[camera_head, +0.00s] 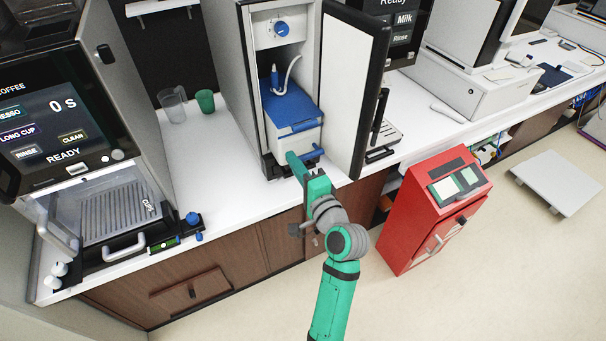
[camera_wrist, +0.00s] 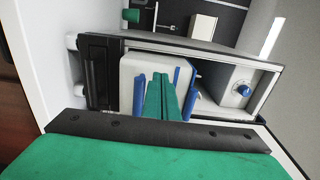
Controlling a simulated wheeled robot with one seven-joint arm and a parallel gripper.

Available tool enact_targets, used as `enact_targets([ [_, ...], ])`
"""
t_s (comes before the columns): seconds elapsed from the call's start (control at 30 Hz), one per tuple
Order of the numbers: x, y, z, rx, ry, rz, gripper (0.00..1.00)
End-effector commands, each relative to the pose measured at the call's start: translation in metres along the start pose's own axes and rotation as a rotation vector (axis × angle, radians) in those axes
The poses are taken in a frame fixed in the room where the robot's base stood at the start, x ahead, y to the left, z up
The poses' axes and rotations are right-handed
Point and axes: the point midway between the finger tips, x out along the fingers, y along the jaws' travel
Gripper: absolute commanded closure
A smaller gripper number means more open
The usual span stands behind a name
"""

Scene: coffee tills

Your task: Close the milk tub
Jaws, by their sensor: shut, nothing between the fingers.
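The milk tub (camera_head: 309,138) is a white box with a blue top (camera_head: 290,106) and a blue handle at its front. It sits in the lower part of the open milk cabinet (camera_head: 250,75), its front near the cabinet opening. A pale hose hangs over the top. In the wrist view the tub's white front (camera_wrist: 134,70) shows turned sideways, with blue parts on both sides of my fingers. My gripper (camera_head: 293,158) is shut and empty, right at the tub's front; it also shows in the wrist view (camera_wrist: 162,82). I cannot tell whether the fingers touch the tub.
The cabinet door (camera_head: 350,90) stands open on the right of the tub. A coffee machine (camera_head: 70,120) stands at the left. A clear jug (camera_head: 173,105) and a green cup (camera_head: 206,101) stand on the counter between them. A red bin unit (camera_head: 425,215) is on the floor at right.

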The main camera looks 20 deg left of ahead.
Motion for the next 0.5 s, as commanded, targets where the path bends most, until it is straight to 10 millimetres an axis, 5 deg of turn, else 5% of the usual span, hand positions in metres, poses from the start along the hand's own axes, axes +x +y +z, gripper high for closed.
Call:
enact_targets([
  [0.2, 0.026, 0.0, 0.0, 0.0, -0.001, 0.001, 1.0],
  [0.5, 0.033, 0.0, 0.0, 0.0, 0.0, 0.0, 1.0],
])
